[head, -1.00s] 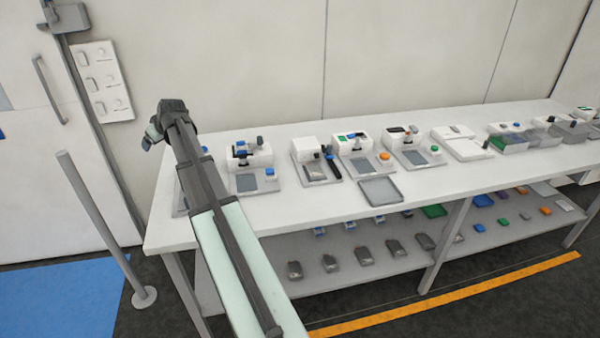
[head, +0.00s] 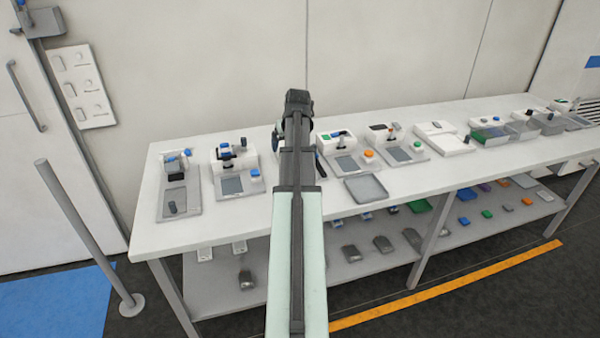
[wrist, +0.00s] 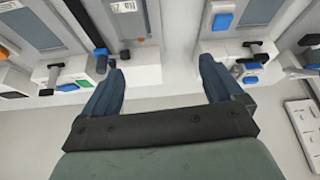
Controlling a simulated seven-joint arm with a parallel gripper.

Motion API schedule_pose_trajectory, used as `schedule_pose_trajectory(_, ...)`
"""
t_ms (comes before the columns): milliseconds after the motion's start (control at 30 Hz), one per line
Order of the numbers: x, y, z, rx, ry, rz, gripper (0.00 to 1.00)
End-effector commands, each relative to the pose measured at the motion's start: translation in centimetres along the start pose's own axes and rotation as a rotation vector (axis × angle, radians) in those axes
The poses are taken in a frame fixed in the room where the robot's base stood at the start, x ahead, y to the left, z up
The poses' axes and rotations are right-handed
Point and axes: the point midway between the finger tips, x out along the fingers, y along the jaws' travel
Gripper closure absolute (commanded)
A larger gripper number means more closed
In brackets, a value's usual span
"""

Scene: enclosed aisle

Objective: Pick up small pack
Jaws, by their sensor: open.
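My gripper (wrist: 160,68) is open in the wrist view, with two blue fingers spread apart and nothing between them. In the head view its dark wrist end (head: 298,97) is above the table's back half, and the fingers are mostly hidden. I cannot tell for certain which item is the small pack. Several small dark grey packs lie on the lower shelf, among them one at the left (head: 246,280) and one right of my arm (head: 352,254). Small coloured pieces, such as a blue one (head: 464,222), lie further right there. My gripper is well above and apart from these.
A long white table (head: 150,232) carries a row of devices and an empty grey tray (head: 366,188). The lower shelf (head: 215,295) is under it, between grey legs. A grey post (head: 75,215) stands at the left. My arm hides part of the table and shelf.

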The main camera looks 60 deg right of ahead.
Motion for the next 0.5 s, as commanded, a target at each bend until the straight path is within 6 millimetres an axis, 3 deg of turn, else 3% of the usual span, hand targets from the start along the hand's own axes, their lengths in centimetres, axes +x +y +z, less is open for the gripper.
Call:
schedule_pose_trajectory(100,-0.6,2.9,2.0,0.050,-0.028,0.018,0.06)
schedule_pose_trajectory(200,-0.8,4.2,2.9,0.074,-0.043,0.026,0.06)
schedule_pose_trajectory(367,-0.4,4.8,3.4,0.086,-0.052,0.030,0.06)
schedule_pose_trajectory(500,1.4,4.9,3.5,0.086,-0.054,0.029,0.06)
